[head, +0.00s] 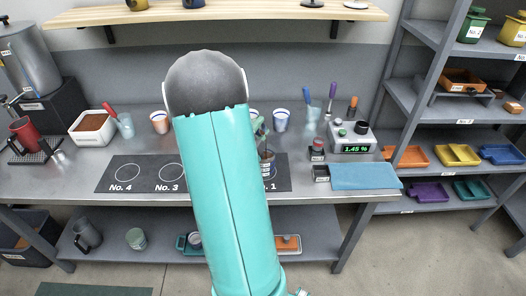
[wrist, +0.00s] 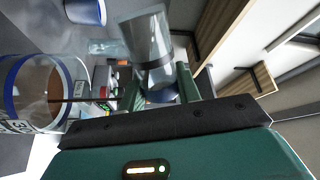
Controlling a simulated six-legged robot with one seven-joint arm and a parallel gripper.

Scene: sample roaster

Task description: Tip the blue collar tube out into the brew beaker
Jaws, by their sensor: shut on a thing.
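In the wrist view, my gripper (wrist: 158,88) is shut on a clear glass tube (wrist: 148,45). A dark blue band, the collar, shows between the fingers. The tube lies tipped over, beside and above a glass beaker (wrist: 20,75) with a blue rim and a white label, taken as the brew beaker. Brown shows inside the beaker. A thin dark line runs from near the gripper into it; I cannot tell if it is liquid or a rod. In the head view, my arm hides most of the gripper (head: 258,128), and the beaker (head: 266,168) stands on the No. 1 spot.
The dark pad (head: 125,175) with numbered rings lies on the steel bench. A wooden shelf (head: 240,14) hangs above.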

